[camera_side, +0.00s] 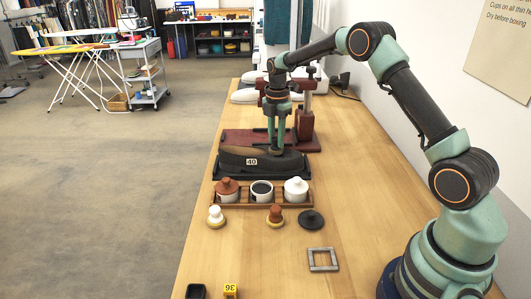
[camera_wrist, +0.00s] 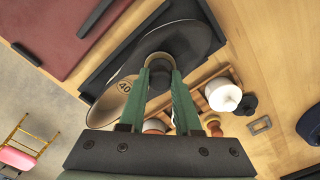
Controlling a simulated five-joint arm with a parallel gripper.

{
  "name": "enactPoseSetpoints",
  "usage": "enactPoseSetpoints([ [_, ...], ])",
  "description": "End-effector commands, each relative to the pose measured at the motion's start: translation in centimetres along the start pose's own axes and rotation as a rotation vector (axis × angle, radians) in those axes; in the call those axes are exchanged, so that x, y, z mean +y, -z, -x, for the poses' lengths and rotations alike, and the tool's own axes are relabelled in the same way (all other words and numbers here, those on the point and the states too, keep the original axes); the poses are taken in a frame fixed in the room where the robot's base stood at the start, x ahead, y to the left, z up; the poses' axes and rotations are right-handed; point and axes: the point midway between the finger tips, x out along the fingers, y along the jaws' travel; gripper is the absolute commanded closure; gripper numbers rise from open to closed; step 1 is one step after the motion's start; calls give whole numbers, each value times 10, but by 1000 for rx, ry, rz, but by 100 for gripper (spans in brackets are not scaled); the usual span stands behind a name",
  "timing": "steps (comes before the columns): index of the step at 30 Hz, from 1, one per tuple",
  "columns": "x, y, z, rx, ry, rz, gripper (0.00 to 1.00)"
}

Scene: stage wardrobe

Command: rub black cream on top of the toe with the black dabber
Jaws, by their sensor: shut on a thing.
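A black shoe (camera_side: 290,163) with a "40" tag lies sideways on a dark mat; it also shows in the wrist view (camera_wrist: 195,40). My gripper (camera_side: 277,148) is over the front part of the shoe, pointing down. In the wrist view, my gripper (camera_wrist: 160,66) is shut on the black dabber (camera_wrist: 158,61), whose dark round end is between the fingertips, at the shoe's upper. Whether it touches the leather is hard to tell. An open pot of black cream (camera_side: 262,188) stands in the wooden rack, between two lidded pots. Its contents are hidden in the wrist view.
The rack also holds a brown-lidded pot (camera_side: 228,187) and a white-lidded pot (camera_side: 296,187). In front are a white dabber (camera_side: 216,215), a brown dabber (camera_side: 275,213), a black lid (camera_side: 311,219) and a grey square frame (camera_side: 322,260). A dark red stand (camera_side: 305,123) is behind the shoe.

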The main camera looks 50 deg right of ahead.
Motion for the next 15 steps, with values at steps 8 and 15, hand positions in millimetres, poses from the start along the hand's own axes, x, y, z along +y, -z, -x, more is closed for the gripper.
enactPoseSetpoints([
  [8,9,13,-4,0,2,8,100],
  [15,8,13,-4,1,5,7,100],
])
